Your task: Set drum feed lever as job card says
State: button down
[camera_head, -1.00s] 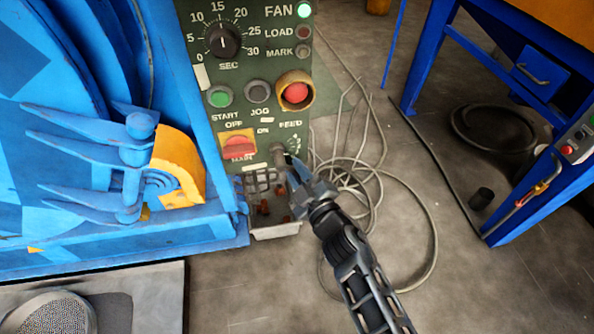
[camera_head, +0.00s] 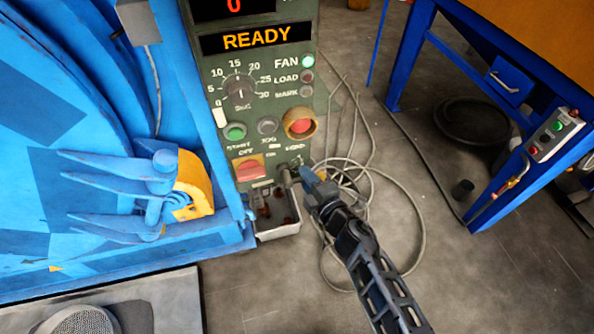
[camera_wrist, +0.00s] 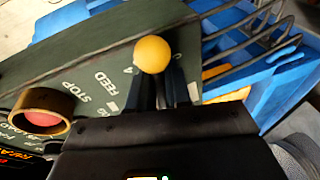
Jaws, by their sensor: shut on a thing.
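The drum feed lever stands by the FEED marking at the lower right of the green control panel (camera_head: 273,157). Its round yellow knob (camera_wrist: 152,54) shows in the wrist view, between and just beyond my fingers. My gripper (camera_head: 303,174) is shut on the lever. The same gripper (camera_wrist: 168,92) points up toward the knob in the wrist view. A FEED label, a STOP label and a numeral that looks like 4 are beside the knob. My fingers hide the rest of the scale and the lever's base. No job card can be made out.
The panel display (camera_head: 243,39) reads READY, and the FAN lamp (camera_head: 307,61) is green. A red stop button (camera_head: 299,125) sits above the lever. A tray (camera_head: 276,220) hangs below. Looped cable (camera_head: 416,243) lies on the floor at right, near a blue bench (camera_head: 405,66).

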jog(key=shift+r+n+h+p, duration=0.7)
jog(key=shift+r+n+p, duration=0.2)
jog(key=shift+n, duration=0.6)
jog(key=c, duration=1.2)
grip_release()
jog(key=shift+p+v, duration=2)
jog(key=shift+v, duration=1.85)
jog(key=shift+s, duration=0.1)
